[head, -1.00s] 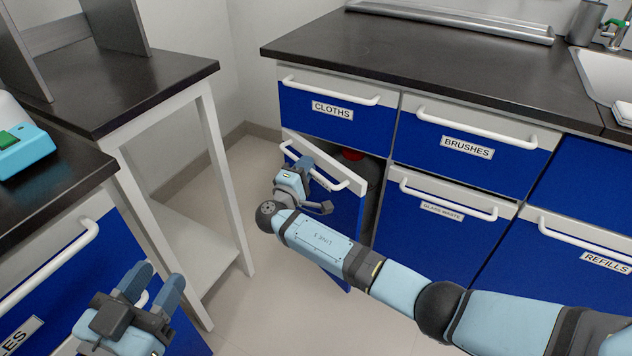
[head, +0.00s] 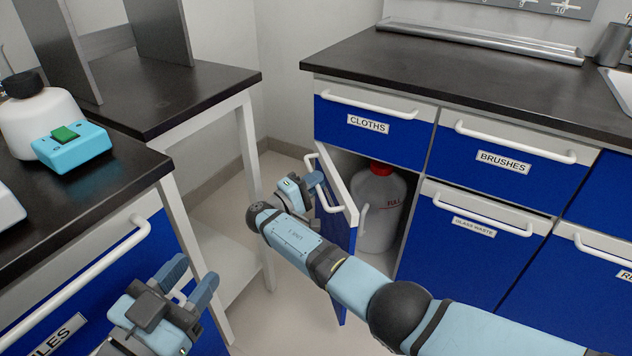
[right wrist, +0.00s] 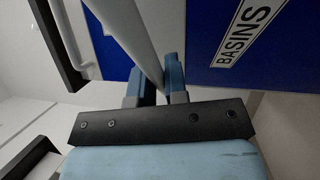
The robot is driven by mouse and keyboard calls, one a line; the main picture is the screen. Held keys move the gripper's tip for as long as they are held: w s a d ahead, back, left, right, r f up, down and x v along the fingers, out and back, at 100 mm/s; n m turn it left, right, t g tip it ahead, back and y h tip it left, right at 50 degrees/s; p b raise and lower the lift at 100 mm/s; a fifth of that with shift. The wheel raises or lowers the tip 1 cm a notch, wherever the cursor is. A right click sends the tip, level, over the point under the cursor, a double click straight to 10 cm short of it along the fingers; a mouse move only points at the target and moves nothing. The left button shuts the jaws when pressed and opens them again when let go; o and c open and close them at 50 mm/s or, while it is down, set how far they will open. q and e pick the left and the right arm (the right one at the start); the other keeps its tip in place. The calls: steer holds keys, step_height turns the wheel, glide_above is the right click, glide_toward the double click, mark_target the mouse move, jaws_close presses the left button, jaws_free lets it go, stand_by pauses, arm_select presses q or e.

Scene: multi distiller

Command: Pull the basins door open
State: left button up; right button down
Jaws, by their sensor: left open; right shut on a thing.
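The basins door (head: 340,215) stands well open under the CLOTHS drawer, swung out to the left and seen at a steep angle. In the right wrist view its blue front and BASINS label (right wrist: 246,36) show close beyond the fingers. My right gripper (head: 315,183) is shut on the door's white bar handle (head: 322,172); the handle also shows between the fingers in the right wrist view (right wrist: 143,40). My left gripper (head: 188,280) is open and empty at the lower left, near the left cabinet front. My right forearm hides part of the door's lower area.
A white jug with a red cap (head: 380,210) stands inside the open cabinet. The GLASS WASTE door (head: 468,240) and BRUSHES drawer (head: 510,158) are closed. A white-legged side table (head: 250,180) stands to the left of the open door, with floor between.

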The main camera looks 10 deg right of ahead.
arm_select(q)
steer(key=shift+a, duration=0.25)
arm_select(e)
steer(key=shift+a+g, duration=0.2)
steer(key=shift+g, duration=0.1)
steer(key=shift+f, duration=0.1)
steer(key=c, duration=1.2)
jaws_free()
steer(key=shift+o, duration=0.2)
